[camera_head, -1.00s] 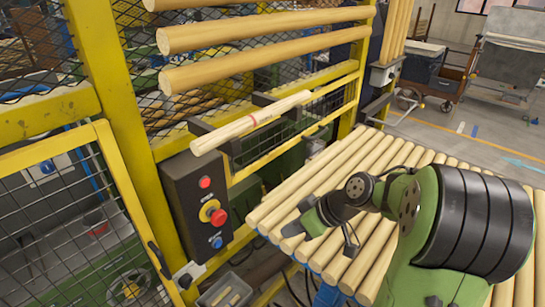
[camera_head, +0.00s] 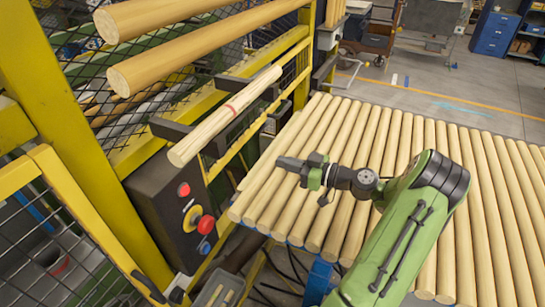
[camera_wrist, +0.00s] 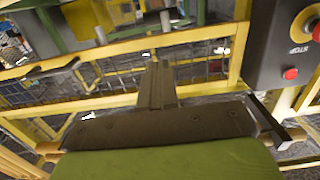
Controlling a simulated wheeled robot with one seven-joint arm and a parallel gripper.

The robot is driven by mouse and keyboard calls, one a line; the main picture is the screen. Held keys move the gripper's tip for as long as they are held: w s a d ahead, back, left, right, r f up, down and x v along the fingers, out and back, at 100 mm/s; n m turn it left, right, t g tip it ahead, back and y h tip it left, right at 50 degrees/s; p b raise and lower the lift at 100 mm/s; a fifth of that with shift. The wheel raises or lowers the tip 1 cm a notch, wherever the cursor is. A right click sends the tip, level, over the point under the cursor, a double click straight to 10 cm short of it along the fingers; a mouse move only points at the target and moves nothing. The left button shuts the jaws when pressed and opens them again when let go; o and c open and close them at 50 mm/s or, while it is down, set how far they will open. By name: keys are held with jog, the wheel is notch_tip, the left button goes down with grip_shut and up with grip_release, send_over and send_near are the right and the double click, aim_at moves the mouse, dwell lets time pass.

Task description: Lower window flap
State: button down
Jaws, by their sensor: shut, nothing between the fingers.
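A yellow-framed machine front with black mesh (camera_head: 190,60) stands at the left in the head view. A low mesh panel (camera_head: 283,80) sits in its yellow rails behind a wooden rod; I cannot tell for sure whether this is the window flap. My gripper (camera_head: 279,163) is shut and empty, level and pointing left over the row of wooden bars, apart from the frame. In the wrist view its closed fingers (camera_wrist: 157,80) stand in front of yellow rails and mesh, touching nothing that I can make out.
Wooden bars (camera_head: 400,135) fill the rack under my arm. Open floor lies beyond.

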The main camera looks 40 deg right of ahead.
jog(key=p+x, duration=0.2)
jog(key=x, duration=0.9)
jog(key=shift+w+a, duration=0.25)
jog(key=shift+w, duration=0.05)
jog(key=shift+f, duration=0.2)
